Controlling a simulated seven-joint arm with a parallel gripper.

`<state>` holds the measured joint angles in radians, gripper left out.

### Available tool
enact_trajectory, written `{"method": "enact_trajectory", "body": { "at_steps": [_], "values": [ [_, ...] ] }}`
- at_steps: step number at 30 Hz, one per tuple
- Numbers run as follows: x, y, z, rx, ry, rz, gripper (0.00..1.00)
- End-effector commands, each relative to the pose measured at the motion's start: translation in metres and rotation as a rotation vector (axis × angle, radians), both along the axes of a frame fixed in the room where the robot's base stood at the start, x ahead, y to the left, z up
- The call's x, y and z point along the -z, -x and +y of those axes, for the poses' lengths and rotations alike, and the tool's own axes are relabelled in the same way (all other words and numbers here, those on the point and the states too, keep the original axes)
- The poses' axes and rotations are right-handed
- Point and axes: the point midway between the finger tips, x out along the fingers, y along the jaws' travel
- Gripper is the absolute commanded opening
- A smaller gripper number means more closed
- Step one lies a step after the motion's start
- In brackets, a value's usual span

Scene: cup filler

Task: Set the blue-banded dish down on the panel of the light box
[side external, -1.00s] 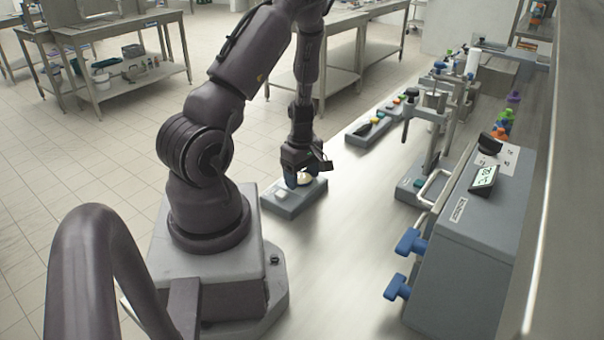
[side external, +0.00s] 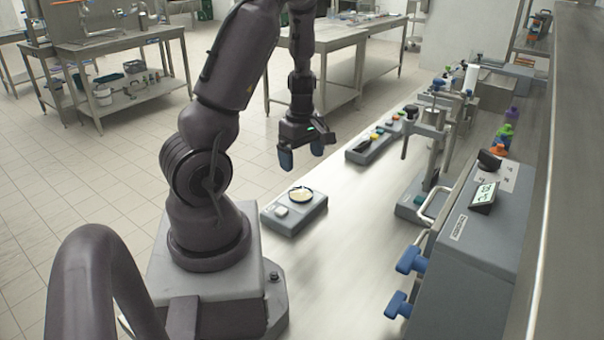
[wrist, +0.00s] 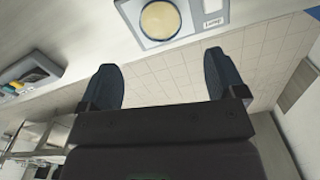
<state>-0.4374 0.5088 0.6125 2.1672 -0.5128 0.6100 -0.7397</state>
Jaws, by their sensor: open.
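The light box (side external: 294,217) is a low grey box on the bench, with a pale square button on its top. A round, shallow, cream-coloured dish (side external: 301,194) with a dark rim rests on its panel. The blue band is too small to make out. In the wrist view the dish (wrist: 160,20) lies flat on the box (wrist: 194,17), seen at the top edge. My gripper (side external: 301,155) is open and empty, raised above the box and apart from the dish. Its two blue fingers also show spread in the wrist view (wrist: 160,64).
A grey control strip with coloured buttons (side external: 374,143) lies behind the box on the bench. A metal stand (side external: 428,150) and a large grey unit with blue knobs (side external: 463,255) stand to the right. The bench (side external: 345,250) between is clear.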

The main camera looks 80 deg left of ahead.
Motion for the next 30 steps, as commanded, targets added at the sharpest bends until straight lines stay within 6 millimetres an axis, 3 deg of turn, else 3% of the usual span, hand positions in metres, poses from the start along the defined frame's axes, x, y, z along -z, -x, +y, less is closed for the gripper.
{"method": "enact_trajectory", "body": {
  "at_steps": [5,8,11,15,17,21,24,30],
  "values": [
    [-0.018,-0.002,-0.001,0.011,0.000,-0.006,0.89],
    [-0.030,-0.014,-0.014,0.092,0.009,-0.037,0.89],
    [-0.053,-0.037,-0.043,0.289,0.018,-0.106,0.89],
    [-0.101,-0.064,-0.108,0.720,-0.003,-0.223,0.89],
    [-0.122,-0.068,-0.136,0.917,-0.034,-0.265,0.89],
    [-0.165,-0.061,-0.197,1.369,-0.149,-0.328,0.89],
    [-0.187,-0.046,-0.230,1.654,-0.263,-0.339,0.89],
    [-0.209,-0.019,-0.265,2.017,-0.466,-0.306,0.89]
  ]
}}
